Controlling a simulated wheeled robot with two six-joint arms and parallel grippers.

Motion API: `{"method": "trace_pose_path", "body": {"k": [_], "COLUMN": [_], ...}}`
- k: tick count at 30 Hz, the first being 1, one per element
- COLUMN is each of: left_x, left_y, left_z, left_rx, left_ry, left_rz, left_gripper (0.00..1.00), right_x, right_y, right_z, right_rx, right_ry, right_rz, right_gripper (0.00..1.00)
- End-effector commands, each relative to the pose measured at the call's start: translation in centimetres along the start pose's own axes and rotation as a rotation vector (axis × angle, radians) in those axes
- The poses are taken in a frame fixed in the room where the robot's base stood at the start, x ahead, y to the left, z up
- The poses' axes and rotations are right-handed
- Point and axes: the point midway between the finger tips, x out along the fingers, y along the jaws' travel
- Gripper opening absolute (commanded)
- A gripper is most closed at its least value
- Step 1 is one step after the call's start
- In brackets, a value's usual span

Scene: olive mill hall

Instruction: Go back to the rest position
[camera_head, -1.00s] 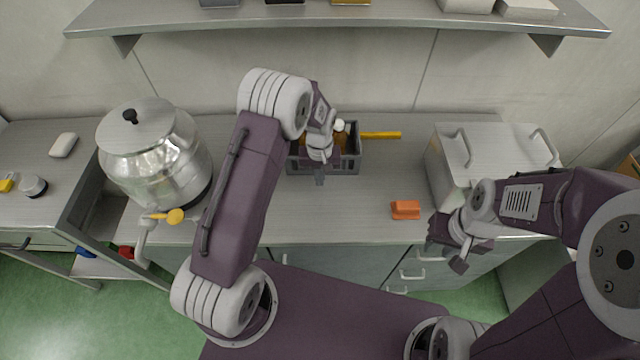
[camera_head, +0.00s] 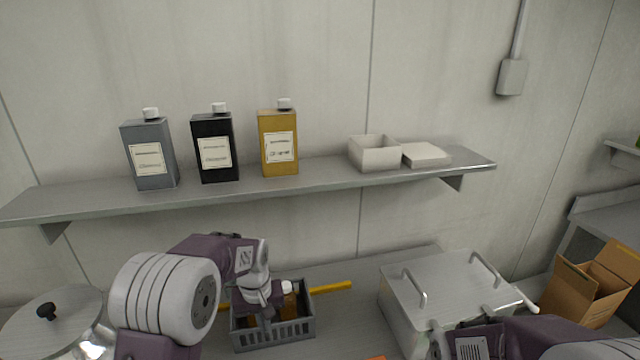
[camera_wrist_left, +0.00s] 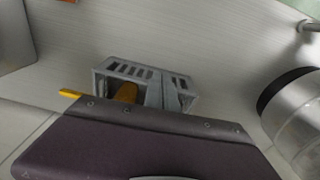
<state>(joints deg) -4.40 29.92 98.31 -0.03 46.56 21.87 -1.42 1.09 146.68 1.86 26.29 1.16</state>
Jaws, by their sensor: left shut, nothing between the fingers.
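My left gripper (camera_head: 266,318) is in front of and above the grey crate (camera_head: 283,334) on the counter in the head view. It is shut with nothing between its fingers. The crate holds amber, white-capped bottles, partly hidden by my left wrist. In the left wrist view the crate (camera_wrist_left: 135,72) shows beyond my purple gripper housing, which hides part of it. My right arm shows at the bottom right of the head view, but its fingers are below the frame.
A lidded steel box (camera_head: 450,290) stands right of the crate, and a steel pot (camera_head: 62,325) stands at the left. A shelf (camera_head: 330,180) above holds three tins and white boxes. A yellow bar (camera_head: 332,287) lies behind the crate. A cardboard box (camera_head: 590,285) is at far right.

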Motion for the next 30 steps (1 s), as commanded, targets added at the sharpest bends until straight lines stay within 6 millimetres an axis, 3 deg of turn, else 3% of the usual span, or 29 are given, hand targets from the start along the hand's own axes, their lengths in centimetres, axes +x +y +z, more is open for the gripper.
{"method": "trace_pose_path", "body": {"k": [2,5,9,13,30], "left_x": [-2.4,-3.4,-2.5,-0.7,-0.6], "left_y": [-1.8,-4.0,-6.6,-7.9,-7.7], "left_z": [2.7,7.3,13.7,17.6,16.9], "left_rx": [-0.007,0.029,0.121,0.216,0.283], "left_ry": [0.015,0.025,0.017,-0.017,0.013], "left_rz": [0.007,0.014,0.014,0.007,0.013], "left_gripper": [0.00,0.00,0.00,0.00,0.00], "right_x": [0.0,0.0,0.0,0.0,0.0], "right_y": [0.0,0.0,0.0,0.0,0.0], "right_z": [0.0,0.0,0.0,0.0,0.0], "right_rx": [0.000,0.000,0.000,0.000,0.000], "right_ry": [0.000,0.000,0.000,0.000,0.000], "right_rz": [0.000,0.000,0.000,0.000,0.000], "right_gripper": [0.27,0.27,0.27,0.27,0.27]}}
